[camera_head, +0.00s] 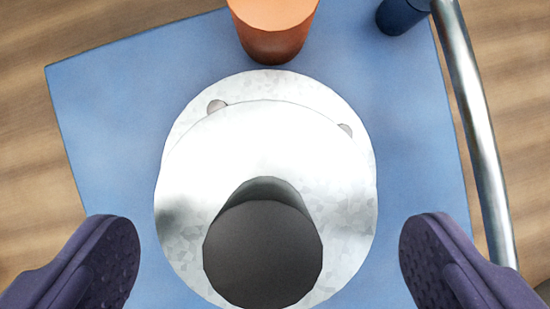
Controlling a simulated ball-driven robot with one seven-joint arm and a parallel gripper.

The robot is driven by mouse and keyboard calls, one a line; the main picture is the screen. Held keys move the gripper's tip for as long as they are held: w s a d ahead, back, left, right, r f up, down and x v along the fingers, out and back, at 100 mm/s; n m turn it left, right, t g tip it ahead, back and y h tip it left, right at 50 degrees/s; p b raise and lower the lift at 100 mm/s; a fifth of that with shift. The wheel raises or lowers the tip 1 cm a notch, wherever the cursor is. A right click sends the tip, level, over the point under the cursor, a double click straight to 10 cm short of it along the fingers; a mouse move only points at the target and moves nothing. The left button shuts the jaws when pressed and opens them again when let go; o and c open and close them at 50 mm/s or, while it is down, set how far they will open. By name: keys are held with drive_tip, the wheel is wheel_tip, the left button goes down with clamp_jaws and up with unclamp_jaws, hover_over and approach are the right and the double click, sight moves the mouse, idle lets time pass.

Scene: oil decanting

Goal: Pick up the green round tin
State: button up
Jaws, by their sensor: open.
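My gripper (269,262) is open, with one dark purple finger at the lower left and one at the lower right. Between and beyond the fingers is a round, pale grey metal container (230,140) with a dark grey cylindrical knob or cap (262,255) on top, seen from above. The fingers appear apart from it, with blue surface showing on both sides. No green round tin is visible in this view.
The container is over a blue surface (110,110) with wood-look floor (25,180) beyond its edges. An orange-brown cup-like object (272,35) stands at the top. A dark blue cylinder (398,16) is at the top right. A curved metal bar (474,120) runs down the right side.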

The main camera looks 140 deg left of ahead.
drive_tip(key=b+x, duration=0.1)
drive_tip(key=x, duration=0.4)
drive_tip(key=shift+w+f, duration=0.1)
drive_tip(key=shift+w, duration=0.05)
drive_tip(key=shift+c, duration=0.2)
drive_tip(key=c, duration=1)
